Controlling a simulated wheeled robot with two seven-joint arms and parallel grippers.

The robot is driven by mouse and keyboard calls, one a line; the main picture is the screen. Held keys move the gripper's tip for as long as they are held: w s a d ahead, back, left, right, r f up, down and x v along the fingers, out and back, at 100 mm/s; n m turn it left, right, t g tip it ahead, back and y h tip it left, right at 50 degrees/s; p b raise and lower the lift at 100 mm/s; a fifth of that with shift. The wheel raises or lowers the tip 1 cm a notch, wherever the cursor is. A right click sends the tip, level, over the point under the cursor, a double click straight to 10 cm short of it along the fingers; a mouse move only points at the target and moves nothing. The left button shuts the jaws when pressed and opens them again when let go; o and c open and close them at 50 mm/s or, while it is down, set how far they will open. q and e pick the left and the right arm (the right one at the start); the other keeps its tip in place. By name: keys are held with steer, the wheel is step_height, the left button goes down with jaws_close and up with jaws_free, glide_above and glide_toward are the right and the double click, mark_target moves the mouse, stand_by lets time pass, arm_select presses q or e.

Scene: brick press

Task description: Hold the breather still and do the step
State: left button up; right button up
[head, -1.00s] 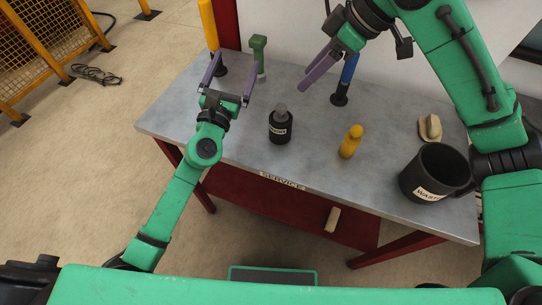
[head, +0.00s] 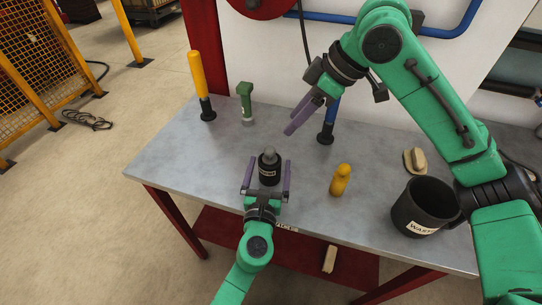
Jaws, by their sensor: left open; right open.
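The breather appears to be the small black cylinder with a pale label and a grey top (head: 268,174), standing upright on the grey table (head: 170,160). The label is too small to read. My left gripper (head: 269,164) is open, with one purple finger on each side of the cylinder; I cannot tell whether either finger touches it. My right gripper (head: 298,115) is open and empty, above the table behind and to the right of the cylinder, its fingers pointing down and left.
A yellow-handled tool (head: 199,80), a green tool (head: 245,98) and a blue-handled tool (head: 326,134) stand at the back. A yellow bottle (head: 341,181), a tan brush-like block (head: 415,160) and a black waste bin (head: 424,206) are to the right. The left table area is clear.

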arm_select(q)
steer(key=w, duration=0.4)
steer(key=shift+w+d, duration=0.3)
steer(key=shift+w, duration=0.1)
steer(key=shift+s, duration=0.1)
steer(key=c, duration=1.4)
steer(key=shift+c, duration=0.2)
